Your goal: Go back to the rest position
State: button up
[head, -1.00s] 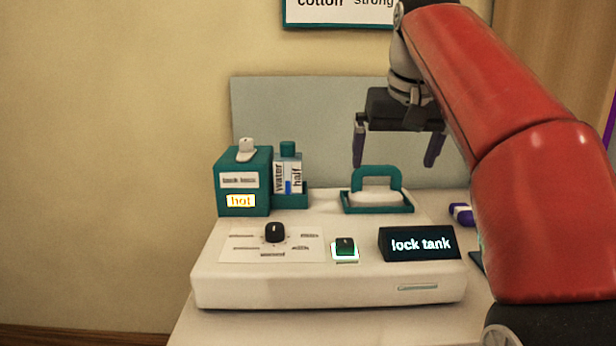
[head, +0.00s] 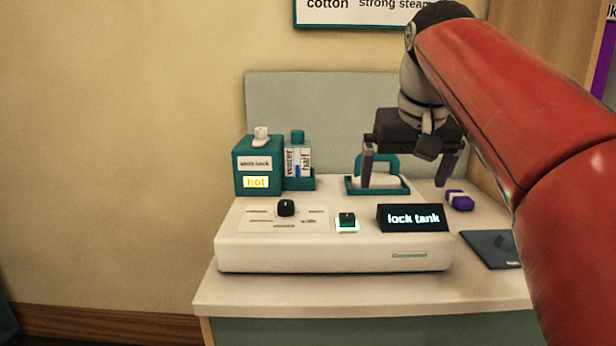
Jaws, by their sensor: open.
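My gripper (head: 410,172) hangs from the red arm at the right of the head view, its two dark fingers apart and nothing between them. In the picture it overlaps the teal-handled iron (head: 376,172) on its teal tray (head: 372,190); I cannot tell the gap in depth. The white console (head: 330,257) stands in front, with a black knob (head: 286,208), a lit green switch (head: 347,220) and a dark display (head: 413,218) reading "lock tank".
A purple object (head: 459,200) and a dark flat pad (head: 492,247) lie at right. A grey panel (head: 320,105) backs the table.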

jog(key=s+f, duration=0.9)
jog(key=f, duration=0.4)
jog(key=s+f, duration=1)
jog(key=f, duration=0.3)
jog(key=shift+d+f+t, duration=0.2)
jog(key=shift+d+t, duration=0.05)
jog(key=shift+t, duration=0.15)
jog(key=shift+c, duration=0.4)
